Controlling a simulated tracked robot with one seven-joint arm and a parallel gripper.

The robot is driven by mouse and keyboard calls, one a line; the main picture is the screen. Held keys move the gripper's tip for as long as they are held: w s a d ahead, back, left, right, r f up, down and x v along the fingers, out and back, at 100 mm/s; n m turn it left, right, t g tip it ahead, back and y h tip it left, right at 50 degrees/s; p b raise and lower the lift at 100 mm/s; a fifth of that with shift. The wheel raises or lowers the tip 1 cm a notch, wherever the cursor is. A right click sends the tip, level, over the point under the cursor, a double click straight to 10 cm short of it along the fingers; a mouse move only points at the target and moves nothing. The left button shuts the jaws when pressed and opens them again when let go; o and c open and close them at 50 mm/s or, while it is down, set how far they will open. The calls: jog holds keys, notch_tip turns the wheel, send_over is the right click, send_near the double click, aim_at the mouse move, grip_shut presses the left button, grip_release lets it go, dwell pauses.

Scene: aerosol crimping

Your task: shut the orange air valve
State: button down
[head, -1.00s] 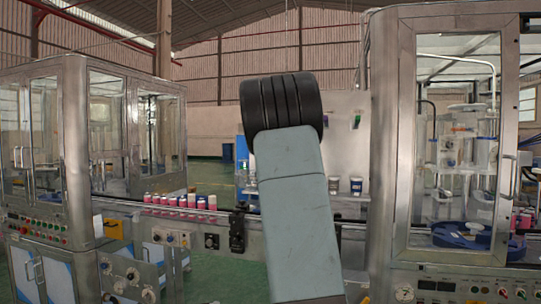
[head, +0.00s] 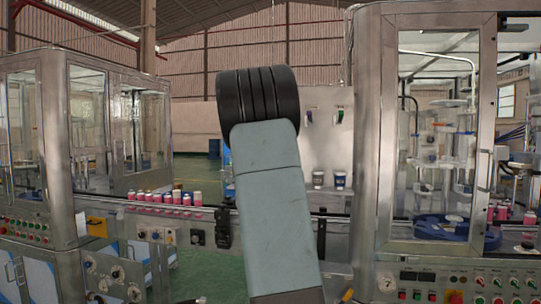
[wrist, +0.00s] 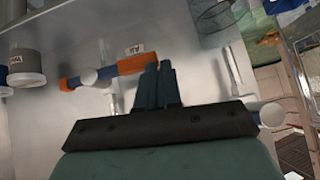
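In the wrist view, an orange piece (wrist: 138,63) of the air valve sits on a blue pipe (wrist: 103,74) along a pale wall panel, beneath a small label reading "Air" (wrist: 134,49). A smaller orange part shows at the pipe's left end. My gripper (wrist: 156,72) points at this panel, its dark fingers close together with nothing seen between them. Its tips appear just right of and below the orange piece; I cannot tell whether they touch it. In the head view my own arm hides my gripper and the valve.
A round white stub (wrist: 88,77) and another (wrist: 272,115) stick out near the gripper. A grey labelled tub (wrist: 28,66) is at left in the wrist view. In the head view, glazed machine cabinets (head: 445,130) flank a conveyor with pink cans (head: 165,198).

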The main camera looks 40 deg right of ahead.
jog(key=v, duration=1.3)
jog(key=shift+s+a+r, duration=0.15)
jog(key=shift+s+a, duration=0.05)
jog(key=shift+a, duration=0.1)
jog(key=s+a+f+n+y, duration=0.3)
jog(key=s+a+f+n, duration=0.2)
jog(key=s+a+f, duration=0.8)
jog(key=s+a+f+n+y, duration=0.3)
jog(key=s+a+f+n, duration=0.2)
jog(key=s+a+f, duration=0.8)
jog(key=s+a, duration=0.4)
jog(key=s, duration=0.3)
jog(key=shift+s+f+n+g, duration=0.3)
jog(key=shift+s+g, duration=0.05)
jog(key=shift+g, duration=0.05)
